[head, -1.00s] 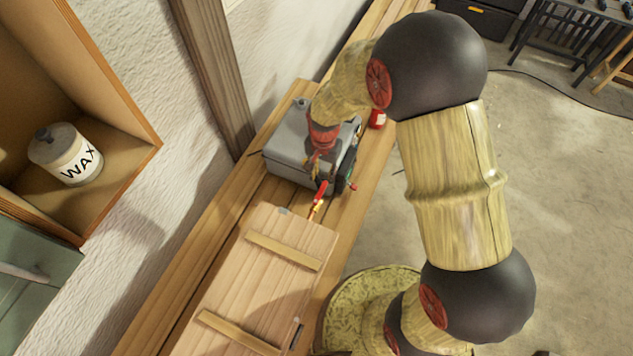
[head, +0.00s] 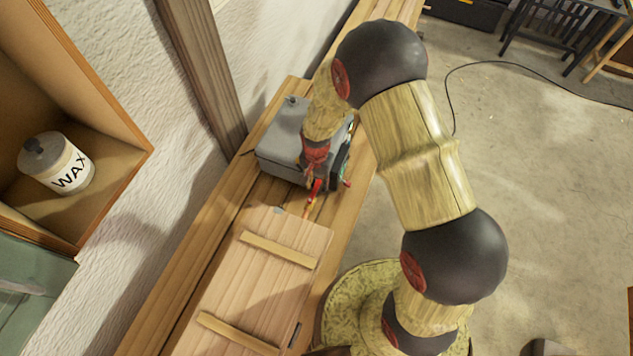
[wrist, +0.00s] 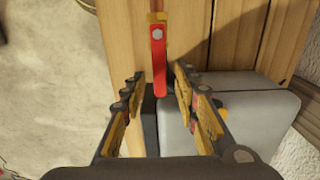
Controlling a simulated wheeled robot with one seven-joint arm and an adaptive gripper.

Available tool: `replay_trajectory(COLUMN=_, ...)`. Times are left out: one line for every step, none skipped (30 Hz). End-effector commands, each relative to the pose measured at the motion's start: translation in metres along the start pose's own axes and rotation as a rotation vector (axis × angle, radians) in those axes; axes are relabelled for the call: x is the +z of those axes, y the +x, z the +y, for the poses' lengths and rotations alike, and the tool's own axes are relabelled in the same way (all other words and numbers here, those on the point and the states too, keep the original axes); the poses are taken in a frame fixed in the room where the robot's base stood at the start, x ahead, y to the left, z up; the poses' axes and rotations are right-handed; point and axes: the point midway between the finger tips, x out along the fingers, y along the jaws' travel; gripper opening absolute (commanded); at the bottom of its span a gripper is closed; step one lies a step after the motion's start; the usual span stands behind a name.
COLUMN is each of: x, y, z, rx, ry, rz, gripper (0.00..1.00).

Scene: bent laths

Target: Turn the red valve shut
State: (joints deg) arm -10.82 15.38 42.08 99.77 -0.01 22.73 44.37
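The red valve lever (wrist: 159,62) shows in the wrist view, lying lengthwise with a bolt at its far end on a yellow fitting (wrist: 157,17). In the head view the red lever (head: 315,190) is small, beside the near end of the grey tank (head: 283,147). My gripper (wrist: 160,73) is open, with one finger on each side of the lever's free end. A gap shows on both sides, so the fingers do not seem to grip it. In the head view my gripper (head: 311,176) partly hides the fittings there.
A wooden lid with two battens (head: 262,275) lies on the bench (head: 200,262) in front of the valve. A wooden post (head: 205,80) and wall stand to the left. A wax tin (head: 62,168) sits in a shelf box. The floor at right is mostly clear.

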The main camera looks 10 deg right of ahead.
Motion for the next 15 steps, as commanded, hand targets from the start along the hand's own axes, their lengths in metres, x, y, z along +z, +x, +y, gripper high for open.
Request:
replay_trajectory(x=0.0000, y=-0.0001, z=0.0000, rx=0.000, ry=0.000, rz=0.000, gripper=0.26)
replay_trajectory(x=0.0000, y=-0.0001, z=0.0000, rx=0.000, ry=0.000, rz=0.000, gripper=0.24)
replay_trajectory(x=0.0001, y=-0.0001, z=0.0000, rx=0.000, ry=0.000, rz=0.000, gripper=0.22)
replay_trajectory(x=0.0001, y=-0.0001, z=0.0001, rx=0.000, ry=0.000, rz=0.000, gripper=0.20)
replay_trajectory(x=0.0001, y=-0.0001, z=0.0001, rx=0.000, ry=0.000, rz=0.000, gripper=0.19)
replay_trajectory(x=0.0001, y=-0.0002, z=0.0001, rx=0.000, ry=0.000, rz=0.000, gripper=0.17)
replay_trajectory(x=0.0001, y=-0.0002, z=0.0001, rx=0.000, ry=0.000, rz=0.000, gripper=0.15)
replay_trajectory(x=0.0001, y=-0.0002, z=0.0001, rx=0.000, ry=0.000, rz=0.000, gripper=0.13)
replay_trajectory(x=0.0001, y=-0.0002, z=0.0001, rx=0.000, ry=0.000, rz=0.000, gripper=0.11)
replay_trajectory(x=0.0001, y=-0.0002, z=0.0001, rx=0.000, ry=0.000, rz=0.000, gripper=0.09)
replay_trajectory(x=0.0001, y=-0.0002, z=0.0001, rx=0.000, ry=0.000, rz=0.000, gripper=0.07)
replay_trajectory(x=0.0001, y=-0.0002, z=0.0001, rx=0.000, ry=0.000, rz=0.000, gripper=0.05)
replay_trajectory(x=0.0001, y=-0.0002, z=0.0000, rx=0.000, ry=0.000, rz=0.000, gripper=0.03)
replay_trajectory(x=0.0001, y=-0.0002, z=0.0000, rx=0.000, ry=0.000, rz=0.000, gripper=0.02)
replay_trajectory(x=0.0001, y=-0.0002, z=0.0000, rx=0.000, ry=0.000, rz=0.000, gripper=0.00)
